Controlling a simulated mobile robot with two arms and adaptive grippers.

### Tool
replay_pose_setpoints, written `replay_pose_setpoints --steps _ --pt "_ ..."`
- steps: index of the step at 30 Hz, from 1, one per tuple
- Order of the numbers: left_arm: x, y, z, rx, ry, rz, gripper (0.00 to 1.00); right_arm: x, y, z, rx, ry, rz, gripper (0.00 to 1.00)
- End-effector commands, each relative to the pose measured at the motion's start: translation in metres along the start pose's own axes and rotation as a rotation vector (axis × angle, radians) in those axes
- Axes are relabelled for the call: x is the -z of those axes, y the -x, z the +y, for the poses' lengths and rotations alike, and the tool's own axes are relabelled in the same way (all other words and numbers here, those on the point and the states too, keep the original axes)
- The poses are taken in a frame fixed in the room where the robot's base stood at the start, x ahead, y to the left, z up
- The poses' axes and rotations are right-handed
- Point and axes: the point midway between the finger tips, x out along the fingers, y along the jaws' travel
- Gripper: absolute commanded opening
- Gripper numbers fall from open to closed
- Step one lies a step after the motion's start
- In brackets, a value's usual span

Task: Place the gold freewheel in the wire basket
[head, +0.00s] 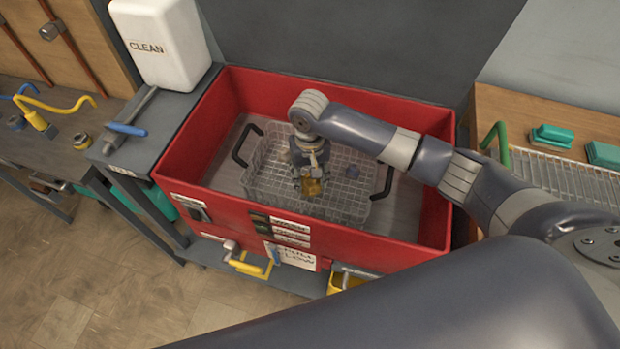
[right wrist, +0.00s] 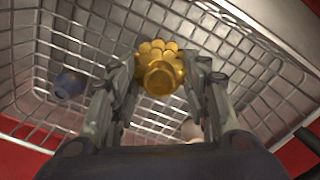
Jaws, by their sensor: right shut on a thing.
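The gold freewheel (right wrist: 160,73) is between the fingertips of my right gripper (right wrist: 160,78), which is shut on it. In the head view the freewheel (head: 311,187) shows just below the right gripper (head: 309,172), over the wire basket. The wire basket (head: 352,207) has black handles and sits inside the red tub; its mesh (right wrist: 95,30) surrounds the gripper in the right wrist view. I cannot tell whether the freewheel touches the basket floor. My left gripper is not in view.
A small blue-grey part (head: 352,172) lies in the basket, also visible in the right wrist view (right wrist: 69,84). The red tub's walls (head: 215,215) rise around the basket. A bench (head: 45,140) with tools is at left; a wire rack (head: 560,178) is at right.

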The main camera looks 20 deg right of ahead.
Motion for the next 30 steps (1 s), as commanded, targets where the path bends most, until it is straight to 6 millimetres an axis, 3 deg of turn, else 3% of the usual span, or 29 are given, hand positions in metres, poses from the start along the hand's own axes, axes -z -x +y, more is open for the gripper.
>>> replay_pose_setpoints --steps 4,14,15,18,30 --pt "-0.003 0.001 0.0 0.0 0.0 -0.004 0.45 0.001 -0.013 0.0 0.001 0.0 0.002 0.09" --pt "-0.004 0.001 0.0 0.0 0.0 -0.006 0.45 0.001 -0.016 0.0 0.001 0.0 0.002 0.09" --pt "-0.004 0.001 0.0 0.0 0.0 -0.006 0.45 0.001 -0.017 0.0 0.0 0.0 0.002 0.46" --pt "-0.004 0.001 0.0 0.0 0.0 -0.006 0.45 0.001 -0.017 0.0 0.0 0.0 0.002 0.64" --pt "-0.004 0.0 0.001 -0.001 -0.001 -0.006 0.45 0.001 -0.012 0.0 0.001 0.001 0.003 0.64"
